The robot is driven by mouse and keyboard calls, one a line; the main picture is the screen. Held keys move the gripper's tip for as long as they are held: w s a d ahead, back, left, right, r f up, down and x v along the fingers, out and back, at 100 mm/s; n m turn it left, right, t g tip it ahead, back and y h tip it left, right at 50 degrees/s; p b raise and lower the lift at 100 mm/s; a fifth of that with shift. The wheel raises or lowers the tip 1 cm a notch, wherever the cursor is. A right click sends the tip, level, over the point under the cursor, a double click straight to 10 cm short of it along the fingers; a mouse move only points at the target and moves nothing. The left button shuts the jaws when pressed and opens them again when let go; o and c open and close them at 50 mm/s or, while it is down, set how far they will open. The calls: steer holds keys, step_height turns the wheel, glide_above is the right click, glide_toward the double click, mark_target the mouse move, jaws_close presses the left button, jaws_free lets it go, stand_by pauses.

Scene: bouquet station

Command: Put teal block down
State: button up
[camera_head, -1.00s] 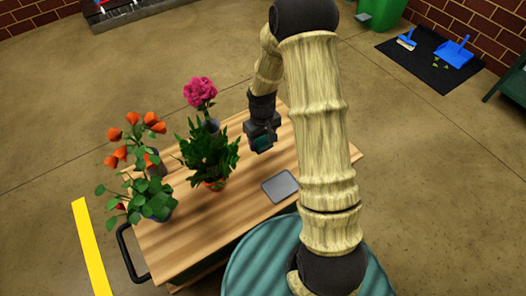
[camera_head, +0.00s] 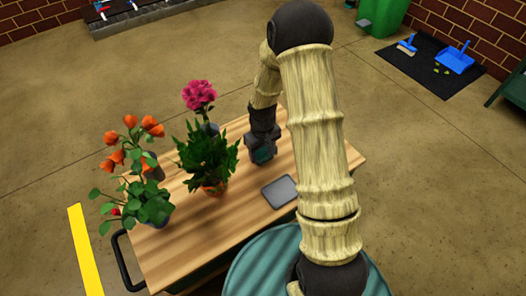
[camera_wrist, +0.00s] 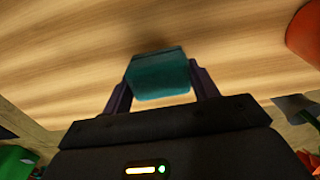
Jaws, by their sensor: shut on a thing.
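The teal block (camera_wrist: 160,75) is between the two fingers of my gripper (camera_wrist: 162,88) in the wrist view, and the fingers are shut on it. In the head view my gripper (camera_head: 262,155) points down over the wooden table (camera_head: 235,225), with the teal block (camera_head: 263,155) just showing at its end. The block is close above or at the tabletop; I cannot tell if it touches. A dark shadow lies just beyond the block in the wrist view.
A grey flat pad (camera_head: 280,191) lies on the table to the right of a green leafy plant (camera_head: 207,158). A pink flower (camera_head: 199,95) stands behind, and an orange-flowered plant (camera_head: 138,175) stands at left. Bare wood lies between the gripper and the pad.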

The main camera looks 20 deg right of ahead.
mark_target(263, 150)
steer(key=shift+f, duration=0.15)
steer(key=o, duration=1.1)
step_height(263, 150, up, 12)
steer(key=p, duration=0.7)
steer(key=shift+p, duration=0.3)
